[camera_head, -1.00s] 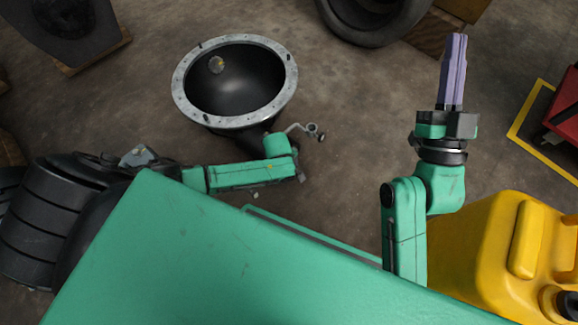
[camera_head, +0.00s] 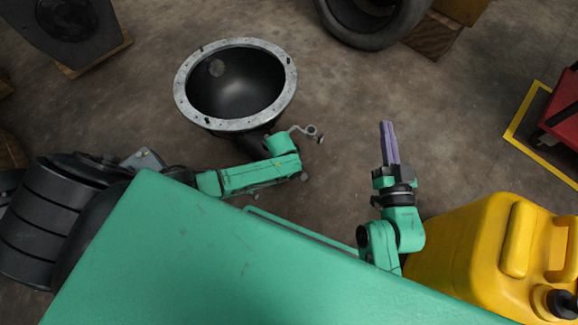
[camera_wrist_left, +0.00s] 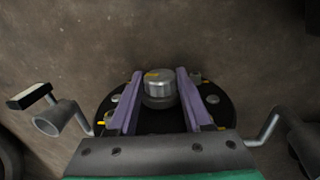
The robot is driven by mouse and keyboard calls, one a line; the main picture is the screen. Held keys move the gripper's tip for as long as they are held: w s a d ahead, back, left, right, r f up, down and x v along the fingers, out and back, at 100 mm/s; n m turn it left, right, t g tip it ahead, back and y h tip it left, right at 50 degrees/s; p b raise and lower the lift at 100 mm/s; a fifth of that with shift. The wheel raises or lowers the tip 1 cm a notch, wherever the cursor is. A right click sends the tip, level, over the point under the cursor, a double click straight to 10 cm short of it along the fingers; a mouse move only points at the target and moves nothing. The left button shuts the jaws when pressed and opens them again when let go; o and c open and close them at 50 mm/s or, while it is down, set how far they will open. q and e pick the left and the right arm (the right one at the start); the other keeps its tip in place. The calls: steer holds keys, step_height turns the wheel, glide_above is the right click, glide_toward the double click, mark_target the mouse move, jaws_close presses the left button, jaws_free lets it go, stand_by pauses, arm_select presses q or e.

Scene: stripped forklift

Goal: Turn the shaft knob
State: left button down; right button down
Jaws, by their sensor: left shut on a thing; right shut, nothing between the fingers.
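The shaft knob (camera_wrist_left: 160,84) is a short silver cylinder with a yellow mark on top. It stands over a dark round flange with bolts. In the left wrist view, the purple fingers of my left gripper (camera_wrist_left: 158,100) are closed on it from both sides. In the head view, that gripper and the knob are hidden under my left arm, beside the big dark bell-shaped housing (camera_head: 238,124) with a grey bolted rim. My right gripper (camera_head: 387,126) is shut and empty, held over bare floor to the right of the housing.
Bent metal handles (camera_head: 310,130) stick out beside the housing. A yellow canister (camera_head: 480,250) stands at the lower right, near my right arm. A black tyre (camera_head: 370,20) lies at the top, and a red object (camera_head: 562,115) stands at the far right. Open floor lies between.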

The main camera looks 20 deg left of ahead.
arm_select(q)
steer(key=shift+g+p, duration=0.3)
steer(key=shift+p, duration=0.4)
arm_select(e)
steer(key=s+f+g+h, duration=0.1)
steer(key=s+f+g, duration=0.4)
steer(key=s+f, duration=0.5)
step_height(320, 180, down, 4)
steer(key=shift+s+a+f+m+g, duration=0.25)
steer(key=shift+a+m+g, duration=0.05)
steer(key=shift+a, duration=0.1)
arm_select(q)
steer(key=shift+w+g+y, duration=0.1)
steer(key=shift+g+y, duration=0.3)
steer(key=shift+g, duration=0.2)
steer(key=shift+f, duration=0.1)
arm_select(e)
steer(key=shift+f, duration=0.15)
